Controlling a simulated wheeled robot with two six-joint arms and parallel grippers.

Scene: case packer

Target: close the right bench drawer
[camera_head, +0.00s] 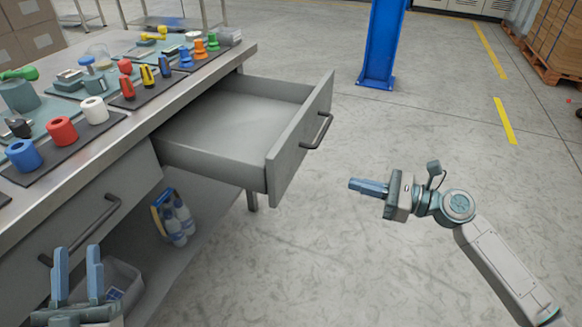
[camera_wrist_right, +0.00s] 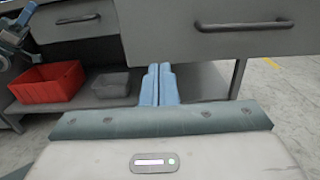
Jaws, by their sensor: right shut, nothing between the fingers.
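The right bench drawer (camera_head: 300,140) is grey, empty and pulled well out from the bench. Its dark bar handle (camera_head: 317,131) is on the front panel. In the right wrist view the drawer front (camera_wrist_right: 220,35) and its handle (camera_wrist_right: 245,24) are at the top. My right gripper (camera_head: 353,185) is shut and empty, to the right of the drawer front and apart from it. It also shows in the right wrist view (camera_wrist_right: 158,70), below the drawer and left of the handle. My left gripper (camera_head: 78,254) is open and empty, in front of the closed left drawer (camera_head: 90,215).
The bench top (camera_head: 150,105) holds several coloured parts on dark and teal mats. A blue column (camera_head: 382,45) stands behind. The floor right of the drawer is clear.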

